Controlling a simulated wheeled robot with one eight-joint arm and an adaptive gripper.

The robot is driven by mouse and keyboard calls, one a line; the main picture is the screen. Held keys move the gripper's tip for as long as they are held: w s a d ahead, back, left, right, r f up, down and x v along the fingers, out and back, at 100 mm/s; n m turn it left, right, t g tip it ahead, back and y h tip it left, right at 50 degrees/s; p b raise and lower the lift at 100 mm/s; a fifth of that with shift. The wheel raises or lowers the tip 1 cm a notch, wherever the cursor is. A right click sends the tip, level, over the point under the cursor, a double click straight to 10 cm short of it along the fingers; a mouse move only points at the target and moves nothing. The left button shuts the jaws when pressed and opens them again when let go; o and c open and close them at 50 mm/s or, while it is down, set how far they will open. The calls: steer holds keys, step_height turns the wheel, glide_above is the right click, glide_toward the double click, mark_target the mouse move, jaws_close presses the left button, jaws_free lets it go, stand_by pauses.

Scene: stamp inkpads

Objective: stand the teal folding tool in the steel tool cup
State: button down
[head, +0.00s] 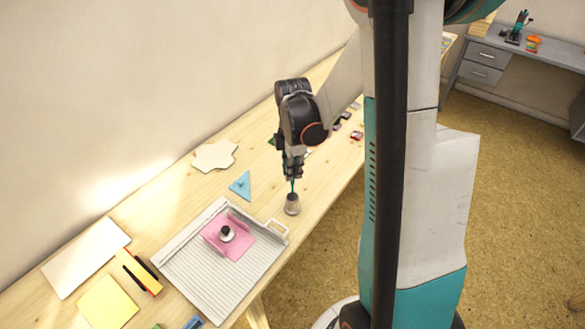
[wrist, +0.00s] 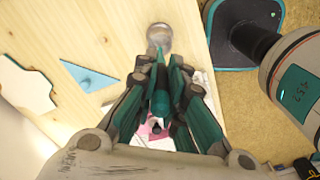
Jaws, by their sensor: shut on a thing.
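The teal folding tool (wrist: 160,103) is held upright between the fingers of my gripper (wrist: 163,85), which is shut on it. In the head view my gripper (head: 292,171) is right above the steel tool cup (head: 292,205), and a thin teal length of the tool (head: 292,186) shows between the fingers and the cup. The cup also shows in the wrist view (wrist: 159,37), beyond the fingertips. The tool's lower end is at the cup's mouth; I cannot tell whether it is inside the rim.
A grey ribbed tray (head: 187,283) with a pink sheet (head: 244,245) and a dark-knobbed stamp (head: 226,233) lies left of the cup. A blue triangle (head: 240,185) and a cream card (head: 214,155) lie behind. Small inkpads (head: 356,135) lie farther right. The table's front edge is close to the cup.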

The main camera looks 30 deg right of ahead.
mark_target(293, 182)
steer(key=shift+f+b, duration=2.25)
steer(key=shift+f, duration=0.7)
steer(key=c, duration=1.6)
jaws_free()
steer(key=shift+r, duration=0.1)
step_height(293, 182, up, 12)
steer(key=shift+f, duration=0.1)
